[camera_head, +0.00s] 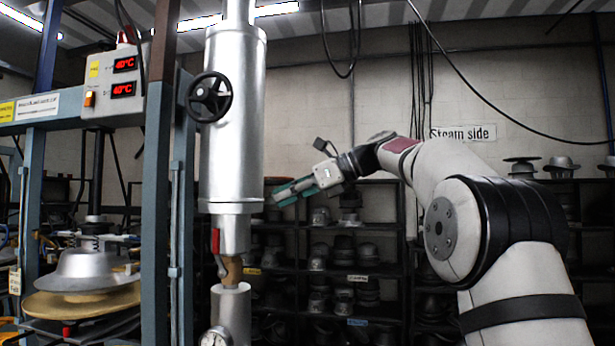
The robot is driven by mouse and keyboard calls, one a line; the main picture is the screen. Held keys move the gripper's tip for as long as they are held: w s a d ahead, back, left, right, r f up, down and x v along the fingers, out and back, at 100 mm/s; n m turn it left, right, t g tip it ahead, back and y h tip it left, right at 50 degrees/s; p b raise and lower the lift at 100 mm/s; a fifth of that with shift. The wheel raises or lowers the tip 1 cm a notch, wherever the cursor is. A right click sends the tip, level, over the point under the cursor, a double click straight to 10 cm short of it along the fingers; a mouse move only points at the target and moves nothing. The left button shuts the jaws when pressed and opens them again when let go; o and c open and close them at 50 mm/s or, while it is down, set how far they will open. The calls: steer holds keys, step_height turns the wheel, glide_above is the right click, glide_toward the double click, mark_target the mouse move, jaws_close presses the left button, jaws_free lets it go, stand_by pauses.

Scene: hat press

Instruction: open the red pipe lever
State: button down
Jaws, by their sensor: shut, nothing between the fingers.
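My gripper (278,195) has green fingers and is shut and empty. It is to the right of the pipe, higher than the lever, with the fingertips pointing left and slightly down toward the pipe. It appears apart from both pipe and lever; the exact depth gap cannot be told.
A black handwheel (209,97) sticks out from the pipe's upper left. A gauge (215,337) is at the bottom of the pipe. The blue press frame (157,200) stands close left of the pipe. Dark shelves with hat molds (343,295) fill the background.

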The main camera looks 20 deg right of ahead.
steer(key=s+d+r, duration=0.3)
steer(key=d+r, duration=0.1)
steer(key=r, duration=0.1)
steer(key=s+a+f+n+g+h, duration=0.1)
steer(key=s+a+f+n+h, duration=0.4)
steer(key=s+a+f+n, duration=0.5)
steer(key=s+d+f+n+g+h, duration=0.1)
steer(key=s+f+n+h, duration=0.4)
steer(key=s+f+n, duration=1)
steer(key=s+d+f, duration=0.1)
steer(key=s+f, duration=0.8)
steer(key=s, duration=0.1)
steer(key=shift+s+h, duration=0.35)
steer(key=shift+h, duration=0.05)
